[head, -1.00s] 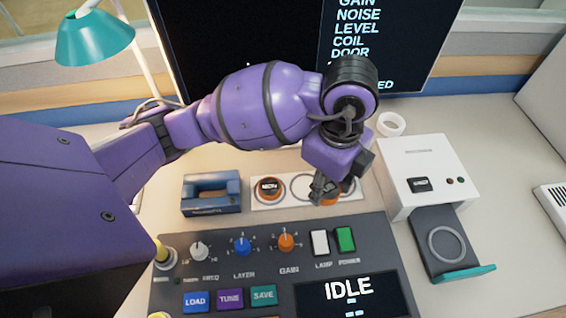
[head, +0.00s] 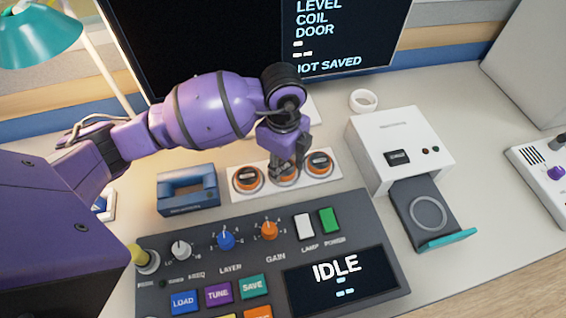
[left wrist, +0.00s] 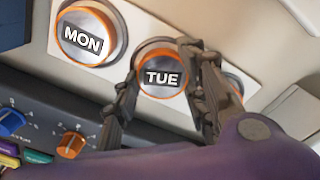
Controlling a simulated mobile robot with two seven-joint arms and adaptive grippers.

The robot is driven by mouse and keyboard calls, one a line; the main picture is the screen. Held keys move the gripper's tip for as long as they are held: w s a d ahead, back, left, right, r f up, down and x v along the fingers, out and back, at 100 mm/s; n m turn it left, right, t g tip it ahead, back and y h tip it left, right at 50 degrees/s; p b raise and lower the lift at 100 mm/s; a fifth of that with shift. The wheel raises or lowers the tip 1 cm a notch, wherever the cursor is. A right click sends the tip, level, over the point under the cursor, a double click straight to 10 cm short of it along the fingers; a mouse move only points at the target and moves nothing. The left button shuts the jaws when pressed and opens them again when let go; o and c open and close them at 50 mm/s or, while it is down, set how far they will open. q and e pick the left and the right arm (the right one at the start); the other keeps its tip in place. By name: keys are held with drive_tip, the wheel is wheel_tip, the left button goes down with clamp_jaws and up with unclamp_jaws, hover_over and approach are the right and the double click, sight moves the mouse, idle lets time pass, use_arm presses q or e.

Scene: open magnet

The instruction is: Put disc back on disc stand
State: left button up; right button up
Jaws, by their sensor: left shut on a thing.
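The disc stand (head: 236,205) is a white plate behind the console, bearing discs in a row. The orange-rimmed MON disc (head: 248,177) is at its left; it also shows in the left wrist view (left wrist: 83,40). Another orange-rimmed disc (head: 319,161) is at its right. My left gripper (head: 284,172) is shut on the TUE disc (left wrist: 162,76), with one finger at each side of its rim. The TUE disc is at the middle place of the stand, label up. I cannot tell whether it rests fully on the plate. My right gripper is not in view.
The console (head: 160,268) with knobs and buttons lies in front of the stand. A blue holder (head: 188,190) stands left of it. A white reader box (head: 398,140) with its drawer (head: 426,205) out stands to the right. A monitor (head: 200,50) is behind.

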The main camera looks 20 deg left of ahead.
sight(283, 168)
use_arm(q)
drive_tip(key=shift+f, duration=0.15)
drive_tip(key=o, duration=1.2)
wheel_tip(283, 168, up, 13)
drive_tip(key=shift+f+p, duration=0.2)
drive_tip(key=shift+p, duration=0.3)
